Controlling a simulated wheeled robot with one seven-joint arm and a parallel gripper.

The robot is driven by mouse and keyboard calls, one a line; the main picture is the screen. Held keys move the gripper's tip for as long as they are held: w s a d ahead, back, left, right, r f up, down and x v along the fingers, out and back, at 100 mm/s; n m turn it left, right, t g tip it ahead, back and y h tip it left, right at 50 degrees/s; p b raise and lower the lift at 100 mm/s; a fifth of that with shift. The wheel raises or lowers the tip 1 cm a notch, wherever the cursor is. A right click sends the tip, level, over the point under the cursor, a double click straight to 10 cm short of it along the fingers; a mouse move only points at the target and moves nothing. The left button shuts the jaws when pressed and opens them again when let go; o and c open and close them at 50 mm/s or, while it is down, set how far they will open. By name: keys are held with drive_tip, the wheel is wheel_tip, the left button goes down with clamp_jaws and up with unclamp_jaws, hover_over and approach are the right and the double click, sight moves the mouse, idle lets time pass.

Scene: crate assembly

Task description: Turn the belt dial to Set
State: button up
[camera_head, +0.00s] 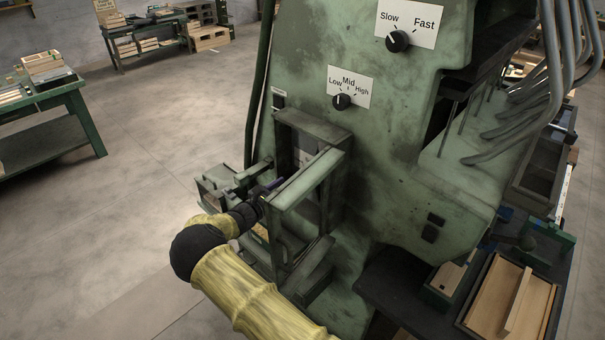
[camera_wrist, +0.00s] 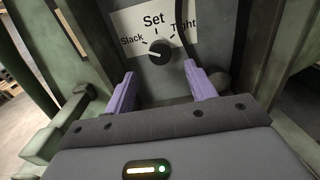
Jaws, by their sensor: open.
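The belt dial (camera_wrist: 159,52) is a round black knob on a white plate (camera_wrist: 128,20) marked Slack, Set and Tight, in the wrist view. Its white pointer mark points left, toward the Slack side, not up at Set. My gripper (camera_wrist: 160,80) is open, with its two purple fingers apart, one to each side below the dial. Nothing is between the fingers, and they appear short of the knob. In the head view my gripper (camera_head: 272,185) reaches into a green metal frame (camera_head: 326,165) on the machine. The dial's knob cannot be made out there.
The machine's front carries a Slow/Fast dial (camera_head: 397,41) and a Low/Mid/High dial (camera_head: 342,101) above the frame. The frame's bars stand close around my gripper. A dark cable runs down beside the belt dial. Open floor (camera_head: 150,150) lies left; a wooden crate (camera_head: 480,300) is lower right.

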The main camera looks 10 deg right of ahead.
drive_tip(key=p+x, duration=0.2)
drive_tip(key=x, duration=0.6)
drive_tip(key=c, duration=1)
